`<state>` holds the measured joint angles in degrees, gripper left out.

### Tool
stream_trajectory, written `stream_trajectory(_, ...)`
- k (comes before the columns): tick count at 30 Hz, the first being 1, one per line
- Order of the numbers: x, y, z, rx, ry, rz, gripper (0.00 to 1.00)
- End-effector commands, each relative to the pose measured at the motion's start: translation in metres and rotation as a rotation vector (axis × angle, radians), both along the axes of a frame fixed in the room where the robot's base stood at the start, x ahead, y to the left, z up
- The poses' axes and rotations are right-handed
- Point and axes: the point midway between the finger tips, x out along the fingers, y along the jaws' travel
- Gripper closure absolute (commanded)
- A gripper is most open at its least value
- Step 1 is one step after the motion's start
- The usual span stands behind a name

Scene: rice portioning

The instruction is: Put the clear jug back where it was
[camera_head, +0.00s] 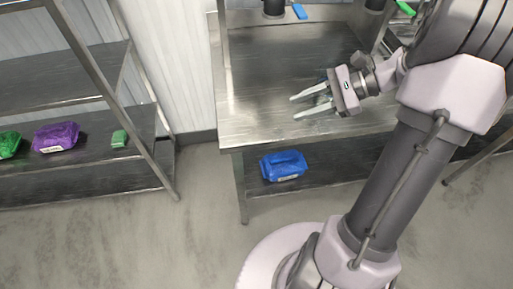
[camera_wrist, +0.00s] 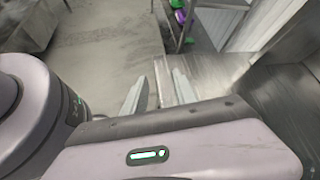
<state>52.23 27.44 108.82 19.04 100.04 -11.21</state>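I cannot make out a clear jug in either view. My gripper (camera_head: 295,107) is over the metal table (camera_head: 245,125), near its front part, with its fingers pointing left. The two fingers are apart with nothing visible between them. In the wrist view my gripper (camera_wrist: 160,76) also shows spread, empty fingers, with the grey floor beyond them. The gripper body and arm hide part of the table's right side.
A blue package (camera_head: 283,166) lies on the table's lower shelf. A shelf rack (camera_head: 85,170) at left holds a purple package (camera_head: 56,137) and green items. Dark-based objects (camera_head: 274,8) and a blue item (camera_head: 299,11) stand at the back. The table's left part is clear.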

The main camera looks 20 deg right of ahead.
Motion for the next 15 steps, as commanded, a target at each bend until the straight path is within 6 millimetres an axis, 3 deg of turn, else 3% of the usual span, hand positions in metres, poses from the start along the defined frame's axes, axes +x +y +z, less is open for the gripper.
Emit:
stream_trajectory(1, -0.008, 0.046, 0.02, -0.153, -0.024, 0.145, 0.66)
stream_trajectory(3, -0.032, 0.102, 0.039, -0.394, -0.087, 0.348, 0.66)
stream_trajectory(6, -0.074, 0.155, 0.056, -0.721, -0.252, 0.594, 0.66)
stream_trajectory(10, -0.112, 0.186, 0.067, -1.024, -0.51, 0.785, 0.66)
stream_trajectory(15, -0.129, 0.197, 0.073, -1.183, -0.702, 0.862, 0.66)
